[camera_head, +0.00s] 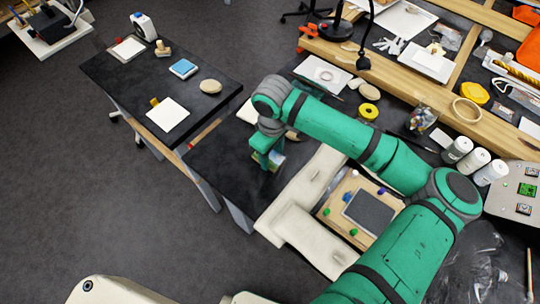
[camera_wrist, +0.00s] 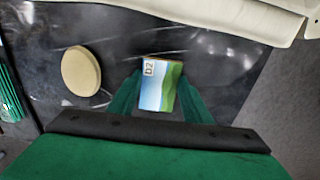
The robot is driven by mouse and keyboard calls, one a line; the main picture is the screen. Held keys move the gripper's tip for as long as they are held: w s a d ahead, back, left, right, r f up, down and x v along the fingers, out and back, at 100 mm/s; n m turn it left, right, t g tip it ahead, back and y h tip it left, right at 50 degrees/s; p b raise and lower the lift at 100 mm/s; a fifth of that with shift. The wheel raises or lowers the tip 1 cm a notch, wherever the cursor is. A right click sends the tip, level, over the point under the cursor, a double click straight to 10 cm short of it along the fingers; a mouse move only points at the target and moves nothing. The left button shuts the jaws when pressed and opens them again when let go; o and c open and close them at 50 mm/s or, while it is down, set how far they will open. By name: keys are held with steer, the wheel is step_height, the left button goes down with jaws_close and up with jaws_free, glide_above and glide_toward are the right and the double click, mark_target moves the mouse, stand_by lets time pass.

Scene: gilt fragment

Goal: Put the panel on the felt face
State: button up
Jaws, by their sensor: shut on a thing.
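The panel (camera_wrist: 161,88) is a small rectangular block with a blue, white and green landscape picture and a "D2" label. My gripper (camera_wrist: 156,92) is shut on it, with a green finger at each side. In the head view the panel (camera_head: 276,160) shows partly below my gripper (camera_head: 266,163), over the black bench; whether it touches the bench cannot be told. A dark grey rectangular pad with a pale edge, which looks like the felt face (camera_head: 369,213), lies on a wooden board (camera_head: 337,217) to the right of my gripper. My arm passes close above it.
Coloured pegs stand around the pad on the board. A cream, padded-looking block (camera_head: 303,187) lies between my gripper and the board. A beige round disc (camera_wrist: 81,70) lies left of the panel. White jars (camera_head: 473,162) stand at the right. A separate black table (camera_head: 205,102) is at the left.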

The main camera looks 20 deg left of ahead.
steer(key=shift+r, duration=0.1)
steer(key=shift+r, duration=0.6)
steer(key=s+r, duration=1.1)
steer(key=s, duration=0.3)
steer(key=shift+a+r, duration=0.3)
steer(key=shift+a, duration=0.1)
steer(key=shift+d, duration=0.15)
